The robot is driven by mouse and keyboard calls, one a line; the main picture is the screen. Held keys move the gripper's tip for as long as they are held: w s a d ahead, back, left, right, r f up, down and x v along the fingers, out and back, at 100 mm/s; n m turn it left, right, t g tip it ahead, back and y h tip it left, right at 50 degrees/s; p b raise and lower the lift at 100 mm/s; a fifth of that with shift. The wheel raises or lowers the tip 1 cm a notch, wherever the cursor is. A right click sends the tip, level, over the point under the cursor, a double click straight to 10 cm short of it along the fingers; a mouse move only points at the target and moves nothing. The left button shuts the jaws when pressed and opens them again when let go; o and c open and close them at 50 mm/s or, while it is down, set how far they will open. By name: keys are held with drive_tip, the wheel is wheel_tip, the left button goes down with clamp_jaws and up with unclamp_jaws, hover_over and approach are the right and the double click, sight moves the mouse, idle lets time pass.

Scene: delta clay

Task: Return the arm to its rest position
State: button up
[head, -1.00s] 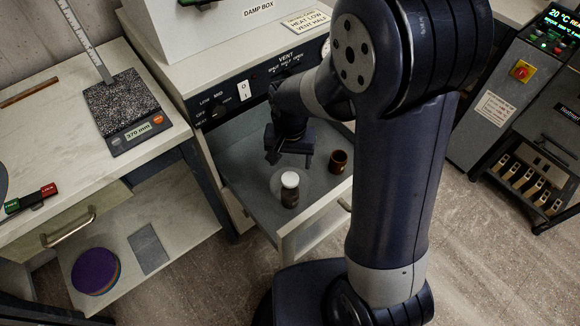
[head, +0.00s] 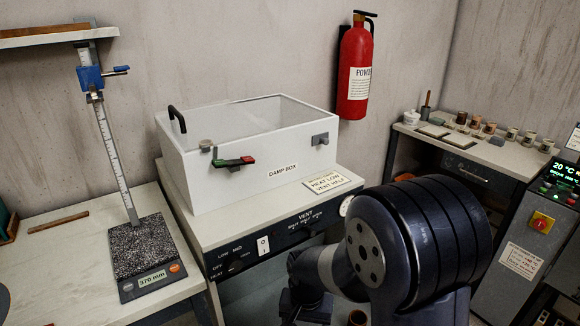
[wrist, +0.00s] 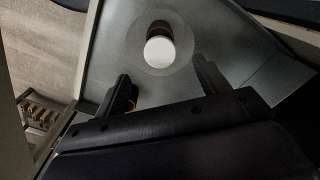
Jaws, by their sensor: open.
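My gripper (wrist: 160,88) is open and empty in the wrist view, its two dark fingers spread apart. It hangs above the grey tray of the open drawer (wrist: 215,50). A small dark jar with a white lid (wrist: 160,47) stands upright on a round disc in that tray, beyond the fingertips and apart from them. A brown cup is partly hidden behind the left finger. In the head view my arm (head: 415,240) is folded at the lower right, and the fingertips are cut off by the bottom edge.
The white damp box (head: 250,150) stands on the cabinet behind my arm. A red extinguisher (head: 355,70) hangs on the wall.

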wheel_tip(320, 180, down, 6)
drive_tip(key=shift+r, duration=0.1)
drive_tip(key=shift+r+p, duration=1.3)
drive_tip(key=shift+r, duration=0.55)
drive_tip(key=shift+f, duration=0.1)
